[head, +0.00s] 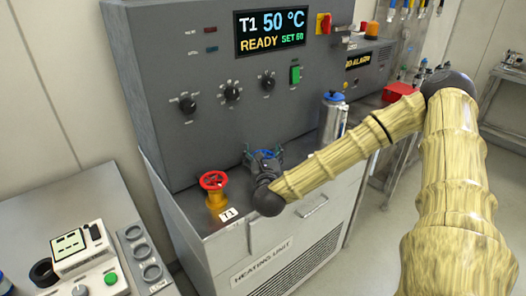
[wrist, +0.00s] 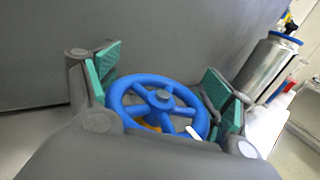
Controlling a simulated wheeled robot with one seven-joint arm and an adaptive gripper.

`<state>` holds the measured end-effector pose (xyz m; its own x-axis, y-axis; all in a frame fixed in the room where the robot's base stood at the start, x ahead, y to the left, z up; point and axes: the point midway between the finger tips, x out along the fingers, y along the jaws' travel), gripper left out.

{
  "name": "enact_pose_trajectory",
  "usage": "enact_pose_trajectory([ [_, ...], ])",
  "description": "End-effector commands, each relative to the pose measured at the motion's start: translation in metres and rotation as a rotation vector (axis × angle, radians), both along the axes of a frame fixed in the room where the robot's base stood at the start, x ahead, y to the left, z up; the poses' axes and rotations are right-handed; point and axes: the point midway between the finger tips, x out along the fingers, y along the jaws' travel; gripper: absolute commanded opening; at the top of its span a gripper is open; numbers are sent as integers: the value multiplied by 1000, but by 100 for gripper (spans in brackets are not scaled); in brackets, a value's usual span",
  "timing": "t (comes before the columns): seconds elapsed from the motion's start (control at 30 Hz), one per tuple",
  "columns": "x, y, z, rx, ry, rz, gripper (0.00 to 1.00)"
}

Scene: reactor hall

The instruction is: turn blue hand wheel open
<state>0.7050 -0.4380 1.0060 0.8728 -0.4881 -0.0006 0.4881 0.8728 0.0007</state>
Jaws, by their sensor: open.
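The blue hand wheel (wrist: 158,106) is a spoked ring with a grey hub, seen in the wrist view between my fingers. My gripper (wrist: 162,92) is open, with one teal-padded finger on each side of the wheel; I cannot tell whether either pad touches the rim. In the head view my gripper (head: 265,160) is at the ledge of the heating unit, and only a bit of the blue wheel (head: 266,153) shows there. The rest is hidden by my wrist.
A red hand wheel (head: 213,180) on a yellow valve body stands left of my gripper, by the T1 label (head: 228,214). A metal flask (head: 332,117) with a blue top stands to the right. The grey control panel (head: 230,135) rises close behind.

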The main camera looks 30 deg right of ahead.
Motion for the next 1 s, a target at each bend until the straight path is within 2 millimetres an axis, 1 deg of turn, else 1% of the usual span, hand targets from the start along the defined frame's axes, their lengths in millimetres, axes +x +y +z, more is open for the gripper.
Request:
enact_pose_trajectory([
  [0.13, 0, 0, 0, 0, 0, 0, 81],
  [0.17, 0, 0, 0, 0, 0, 0, 77],
  [0.3, 0, 0, 0, 0, 0, -1, 52],
  [0.33, 0, 0, 0, 0, 0, -1, 48],
  [0.6, -1, -1, 0, 0, 0, -2, 44],
  [1.0, -1, -1, -1, 2, 0, 22, 44],
])
